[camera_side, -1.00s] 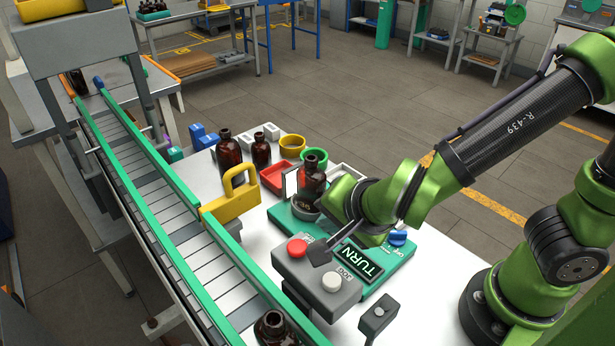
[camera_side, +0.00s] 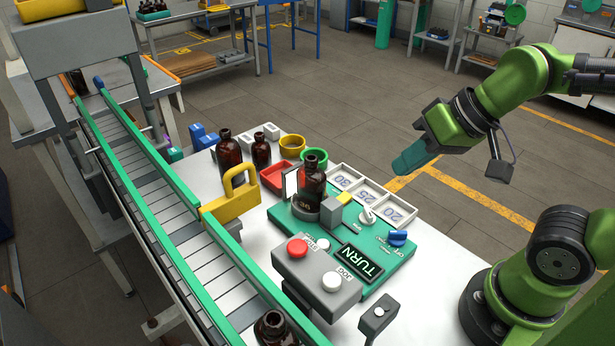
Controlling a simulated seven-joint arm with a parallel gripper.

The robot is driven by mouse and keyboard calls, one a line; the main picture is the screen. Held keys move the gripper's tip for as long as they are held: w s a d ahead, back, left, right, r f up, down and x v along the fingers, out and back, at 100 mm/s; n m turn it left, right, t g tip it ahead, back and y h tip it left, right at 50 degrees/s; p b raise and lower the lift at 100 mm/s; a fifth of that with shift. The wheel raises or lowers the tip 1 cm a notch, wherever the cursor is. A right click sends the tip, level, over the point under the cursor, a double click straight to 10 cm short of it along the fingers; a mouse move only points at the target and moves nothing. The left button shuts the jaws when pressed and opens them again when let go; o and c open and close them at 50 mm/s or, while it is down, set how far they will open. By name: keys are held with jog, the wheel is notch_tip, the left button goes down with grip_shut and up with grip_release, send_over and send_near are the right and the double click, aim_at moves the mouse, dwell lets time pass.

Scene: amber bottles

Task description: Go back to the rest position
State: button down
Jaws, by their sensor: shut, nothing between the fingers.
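My gripper (camera_side: 398,168) is raised to the right of the workbench, clear of everything, its fingers pointing down and left. The fingers look closed, with nothing held. An amber bottle (camera_side: 312,182) stands upright on a round holder on the green machine plate (camera_side: 350,242). In front is a grey control box (camera_side: 310,275) with a red button (camera_side: 297,248) and a white JOG button (camera_side: 331,281).
Two amber bottles (camera_side: 229,152) stand behind a yellow bracket (camera_side: 236,196). A conveyor with green rails (camera_side: 190,208) runs along the left, with another bottle (camera_side: 272,326) at its near end. A white tray (camera_side: 372,194) with numbered compartments lies behind the plate. Free air surrounds my gripper.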

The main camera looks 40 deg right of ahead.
jog(key=d, duration=0.1)
jog(key=d+r+m+t, duration=0.1)
jog(key=d, duration=0.1)
jog(key=shift+r+h, duration=0.2)
jog(key=shift+h, duration=0.2)
